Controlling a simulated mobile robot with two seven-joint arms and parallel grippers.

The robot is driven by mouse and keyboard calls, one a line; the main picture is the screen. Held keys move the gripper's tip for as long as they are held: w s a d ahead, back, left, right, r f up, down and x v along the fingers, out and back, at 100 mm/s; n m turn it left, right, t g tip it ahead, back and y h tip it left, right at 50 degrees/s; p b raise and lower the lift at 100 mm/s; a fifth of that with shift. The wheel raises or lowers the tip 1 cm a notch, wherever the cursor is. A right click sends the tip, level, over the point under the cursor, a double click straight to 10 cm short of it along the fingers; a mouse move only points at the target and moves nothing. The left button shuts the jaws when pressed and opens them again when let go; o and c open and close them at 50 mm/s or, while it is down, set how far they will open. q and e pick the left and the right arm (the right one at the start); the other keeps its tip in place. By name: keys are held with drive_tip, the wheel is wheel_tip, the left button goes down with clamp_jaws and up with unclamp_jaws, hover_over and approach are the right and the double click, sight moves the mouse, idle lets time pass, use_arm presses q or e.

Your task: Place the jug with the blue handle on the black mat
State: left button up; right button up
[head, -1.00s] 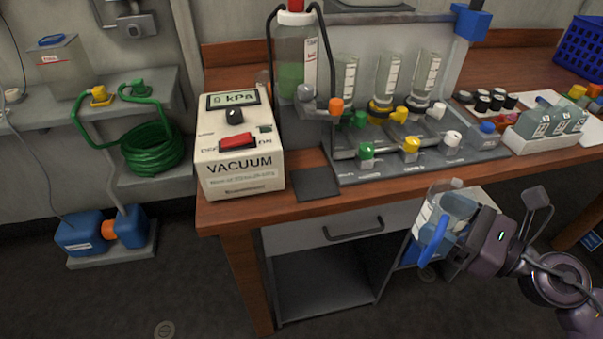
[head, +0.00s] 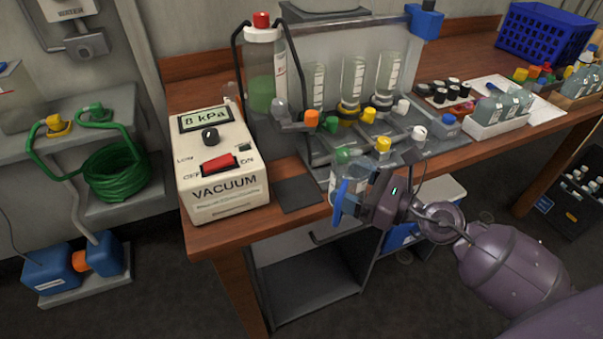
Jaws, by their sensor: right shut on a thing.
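The jug (head: 335,183) is clear with a pale label and a blue handle (head: 342,206). My right gripper (head: 372,198) is shut on it and holds it up in front of the bench's front edge, partly hiding it. The black mat (head: 298,195) is a small dark square lying bare on the bench by the front edge, right of the vacuum box. The jug is just to the right of the mat in the picture, apart from it. My left gripper is not in view.
The cream vacuum box (head: 222,180) stands left of the mat. A grey manifold rack (head: 318,158) with several upturned bottles and coloured valves stands behind the mat and jug. A white tray of bottles (head: 497,122) and a blue crate (head: 545,35) are farther right.

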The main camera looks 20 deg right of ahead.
drive_tip(key=p+x, duration=0.1)
drive_tip(key=x, duration=1)
drive_tip(key=shift+w+a+f+p, duration=0.1)
drive_tip(key=shift+w+a+p, duration=0.1)
drive_tip(key=shift+p, duration=0.1)
wheel_tip(320, 180, down, 4)
drive_tip(key=shift+r+b, duration=0.2)
drive_tip(key=shift+b, duration=0.9)
drive_tip(key=shift+f, duration=0.15)
drive_tip(key=shift+r, duration=0.25)
drive_tip(key=shift+f, duration=0.25)
drive_tip(key=o, duration=0.9)
drive_tip(key=shift+r, duration=0.1)
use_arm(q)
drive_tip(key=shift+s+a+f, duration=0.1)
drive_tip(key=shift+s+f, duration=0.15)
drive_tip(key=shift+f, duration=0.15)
